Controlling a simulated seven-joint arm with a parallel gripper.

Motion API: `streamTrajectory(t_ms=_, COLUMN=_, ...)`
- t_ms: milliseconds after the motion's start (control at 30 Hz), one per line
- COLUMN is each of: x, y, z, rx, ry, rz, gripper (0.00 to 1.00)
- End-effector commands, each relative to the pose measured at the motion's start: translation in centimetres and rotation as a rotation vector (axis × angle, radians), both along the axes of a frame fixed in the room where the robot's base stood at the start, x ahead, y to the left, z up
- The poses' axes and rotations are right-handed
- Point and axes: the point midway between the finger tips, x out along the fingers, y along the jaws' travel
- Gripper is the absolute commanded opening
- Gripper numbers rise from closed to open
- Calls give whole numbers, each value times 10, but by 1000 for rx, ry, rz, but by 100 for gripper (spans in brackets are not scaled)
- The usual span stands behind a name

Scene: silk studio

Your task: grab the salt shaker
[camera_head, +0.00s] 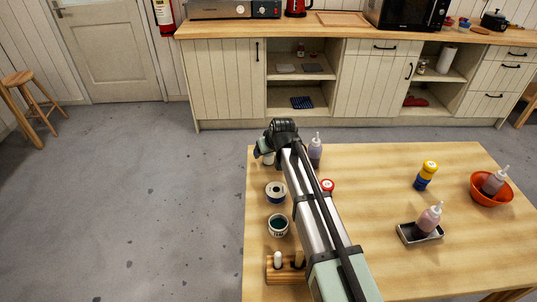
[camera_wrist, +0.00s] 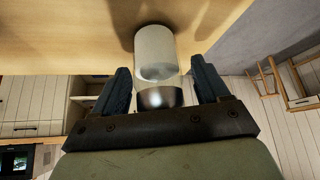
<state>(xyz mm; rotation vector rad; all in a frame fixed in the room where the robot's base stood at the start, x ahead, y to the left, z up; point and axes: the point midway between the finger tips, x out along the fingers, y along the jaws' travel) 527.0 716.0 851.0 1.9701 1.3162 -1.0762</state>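The salt shaker (camera_wrist: 155,52) is a pale, whitish cylinder with a shiny metal cap, standing on the wooden table (camera_head: 375,170). In the wrist view it sits between the two dark fingers of my gripper (camera_wrist: 161,68). The fingers are apart, with a small gap showing on each side of the shaker, so the gripper is open around it. In the head view my gripper (camera_head: 266,146) is at the far left corner of the table, and mostly hides the shaker.
A pinkish bottle (camera_head: 315,151) stands just right of my gripper. An orange bowl (camera_head: 490,190) and a metal tray (camera_head: 408,235) lie right. The table's middle is clear.

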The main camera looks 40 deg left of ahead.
Motion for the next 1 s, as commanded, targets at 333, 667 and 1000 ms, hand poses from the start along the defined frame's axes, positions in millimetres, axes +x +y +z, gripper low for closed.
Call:
streamTrajectory(t_ms=333, x=0, y=0, z=0, rx=0, ry=0, rz=0, gripper=41)
streamTrajectory(t_ms=667, x=0, y=0, z=0, rx=0, ry=0, rz=0, gripper=16)
streamTrajectory(t_ms=1000, x=0, y=0, z=14, rx=2, ry=-1, rz=0, gripper=16)
